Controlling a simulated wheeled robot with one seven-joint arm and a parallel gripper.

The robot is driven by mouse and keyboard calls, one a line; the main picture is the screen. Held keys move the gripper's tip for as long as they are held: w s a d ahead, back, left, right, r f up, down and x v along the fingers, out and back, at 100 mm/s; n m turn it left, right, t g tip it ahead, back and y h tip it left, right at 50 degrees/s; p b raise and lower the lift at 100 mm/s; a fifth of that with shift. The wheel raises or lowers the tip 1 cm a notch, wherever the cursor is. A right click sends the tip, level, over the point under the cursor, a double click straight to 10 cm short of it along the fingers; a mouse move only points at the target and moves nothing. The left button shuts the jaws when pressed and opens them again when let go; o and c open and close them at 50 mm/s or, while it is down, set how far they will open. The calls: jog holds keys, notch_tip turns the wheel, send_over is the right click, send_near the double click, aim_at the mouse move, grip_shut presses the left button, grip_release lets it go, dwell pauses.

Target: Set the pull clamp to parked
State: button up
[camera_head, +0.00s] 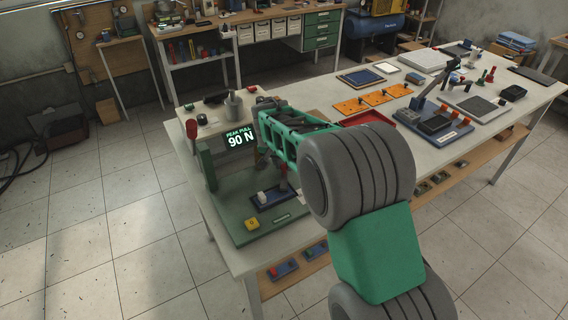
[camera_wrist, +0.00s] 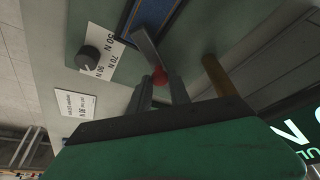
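The pull station is a green base plate (camera_head: 240,220) with an upright and a display (camera_head: 240,138) reading "PEAK PULL 90 N". On it sits a blue-edged plate (camera_head: 272,200) carrying the clamp. In the wrist view, the clamp's grey metal lever (camera_wrist: 146,48) ends in a red knob (camera_wrist: 160,75). My gripper (camera_wrist: 162,84) has its two fingers apart, one on each side of the knob, near the fingertips. I see no firm contact. In the head view, my arm reaches over the plate and partly hides the gripper (camera_head: 272,160) and lever.
A dark dial (camera_wrist: 89,59) with N markings sits beside the clamp in the wrist view. A brown post (camera_wrist: 218,76) stands right of my fingers. A red tray (camera_head: 368,118) and orange plates (camera_head: 372,99) lie beyond.

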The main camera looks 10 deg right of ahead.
grip_shut()
dwell(0.9)
